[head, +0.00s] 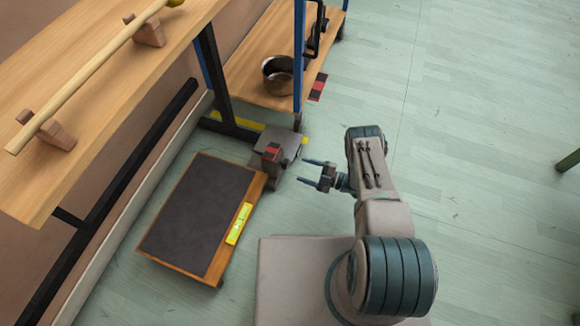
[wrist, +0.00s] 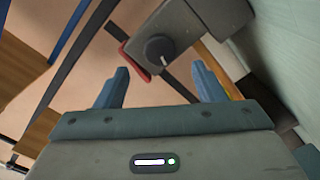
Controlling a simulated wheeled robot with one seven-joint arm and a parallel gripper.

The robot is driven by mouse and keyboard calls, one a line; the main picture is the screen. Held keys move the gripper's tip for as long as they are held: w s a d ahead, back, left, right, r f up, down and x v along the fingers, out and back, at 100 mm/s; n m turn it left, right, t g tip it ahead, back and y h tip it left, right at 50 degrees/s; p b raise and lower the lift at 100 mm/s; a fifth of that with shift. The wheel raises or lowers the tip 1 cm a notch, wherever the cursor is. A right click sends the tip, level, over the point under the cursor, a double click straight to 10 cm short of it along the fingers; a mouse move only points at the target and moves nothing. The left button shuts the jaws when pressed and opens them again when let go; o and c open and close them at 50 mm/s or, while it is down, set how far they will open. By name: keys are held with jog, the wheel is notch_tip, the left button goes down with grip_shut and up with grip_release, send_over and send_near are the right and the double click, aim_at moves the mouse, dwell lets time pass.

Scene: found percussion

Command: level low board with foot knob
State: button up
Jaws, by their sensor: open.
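The low board (head: 195,205), dark on top with a wooden rim, lies near the floor in the head view. A yellow level (head: 239,223) rests along its right side; its bubble is too small to read. A grey box (head: 290,143) with a red part (head: 271,152) stands at the board's far right corner. In the wrist view a round black knob (wrist: 160,48) with a white mark sits on the grey box (wrist: 205,22). My gripper (head: 301,171) is open and empty, right of the box. In the wrist view the knob shows between the fingertips (wrist: 160,68), apart from them.
A wooden bench (head: 110,85) with a long pole (head: 90,70) on blocks stands at the left. A lower shelf (head: 255,75) holds a dark metal pot (head: 278,75). A blue post (head: 298,60) rises near the box.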

aim_at(288, 165)
jog(key=b+x, duration=0.1)
jog(key=x, duration=0.5)
jog(key=shift+w+a, duration=0.1)
jog(key=shift+a, duration=0.3)
jog(key=c, duration=1)
jog(key=shift+o, duration=0.2)
